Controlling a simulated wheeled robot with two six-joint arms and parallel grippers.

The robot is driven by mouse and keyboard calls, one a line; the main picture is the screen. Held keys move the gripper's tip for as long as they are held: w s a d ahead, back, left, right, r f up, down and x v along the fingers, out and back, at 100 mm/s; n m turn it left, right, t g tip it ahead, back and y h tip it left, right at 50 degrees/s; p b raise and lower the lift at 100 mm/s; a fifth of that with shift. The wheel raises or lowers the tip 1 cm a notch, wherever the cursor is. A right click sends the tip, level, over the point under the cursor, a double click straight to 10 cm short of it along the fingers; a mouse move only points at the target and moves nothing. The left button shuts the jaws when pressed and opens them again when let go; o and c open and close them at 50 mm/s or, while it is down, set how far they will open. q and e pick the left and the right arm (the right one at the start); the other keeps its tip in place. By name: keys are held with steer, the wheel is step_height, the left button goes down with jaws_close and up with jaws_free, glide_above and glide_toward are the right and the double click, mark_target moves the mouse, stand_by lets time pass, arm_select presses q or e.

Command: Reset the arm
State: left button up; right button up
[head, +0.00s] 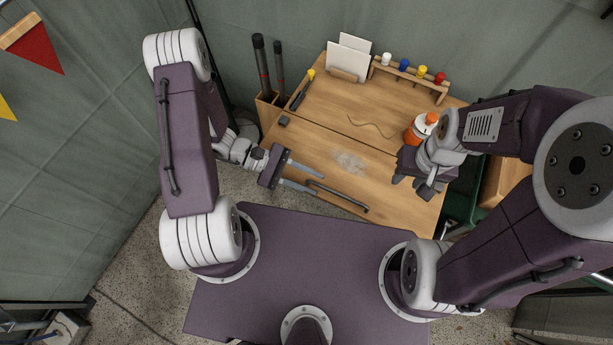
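My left gripper (304,176) is over the left front part of the wooden table (318,150), close to its front edge. Its two fingers are spread apart and point right, with nothing between them. My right gripper (412,187) is over the right side of the table, seen from above with its fingers partly hidden under its body. I cannot tell whether it is open or shut. An orange bottle with a white shoulder (420,128) stands just behind the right gripper, partly covered by the arm.
A rack with colored-capped bottles (410,78) and white cards in a holder (350,58) stand at the table's back. A wooden box with dark rolls (267,100) is at the left. A dark bar (338,196) runs along the front edge. The table's middle is mostly clear.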

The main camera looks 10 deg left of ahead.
arm_select(q)
steer(key=shift+v, duration=0.85)
steer(key=r, duration=0.1)
steer(key=w+r+m+p, duration=0.1)
steer(key=d+r+m+y, duration=0.1)
steer(key=r, duration=0.1)
steer(key=shift+w+g+p, duration=0.2)
steer(key=shift+g+p, duration=0.1)
steer(key=s+r+m+g+y+p, duration=0.2)
steer(key=s+r+m+y+p, duration=0.1)
steer(key=s+r+m+y, duration=0.4)
steer(key=w+a+r+m+t+y, duration=0.1)
steer(key=w+a+t+y, duration=0.4)
steer(key=a, duration=0.7)
steer(key=shift+w+m+y, duration=0.4)
steer(key=shift+w+m, duration=0.2)
steer(key=shift+w, duration=0.3)
steer(key=shift+s, duration=0.1)
